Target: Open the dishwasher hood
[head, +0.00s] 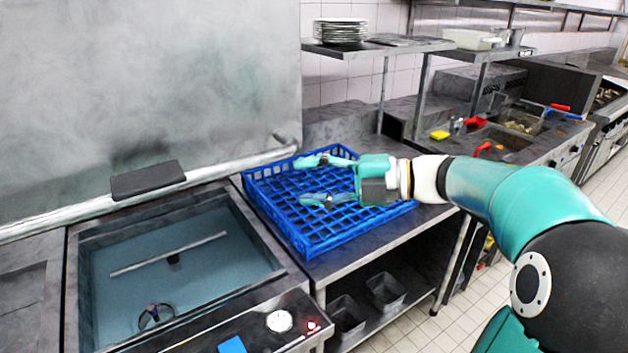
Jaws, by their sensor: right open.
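The dishwasher hood (150,80) is a large, dull grey metal panel filling the upper left of the head view. A pale bar (60,213) runs along its lower edge, with a dark grey block (147,180) on it. Below that edge the wash tank (185,270) shows uncovered, with a bluish inside and a thin spray arm (170,253). My right gripper (312,181) is open and empty, its fingers pointing left above the blue rack, right of the hood's lower corner and apart from it. My left gripper is not in view.
A blue plastic rack (305,243) sits on the steel table right of the tank. Metal containers (385,291) stand on the shelf below. A stack of plates (340,31) stands on a wall shelf. A front panel (285,322) has a round dial and red light.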

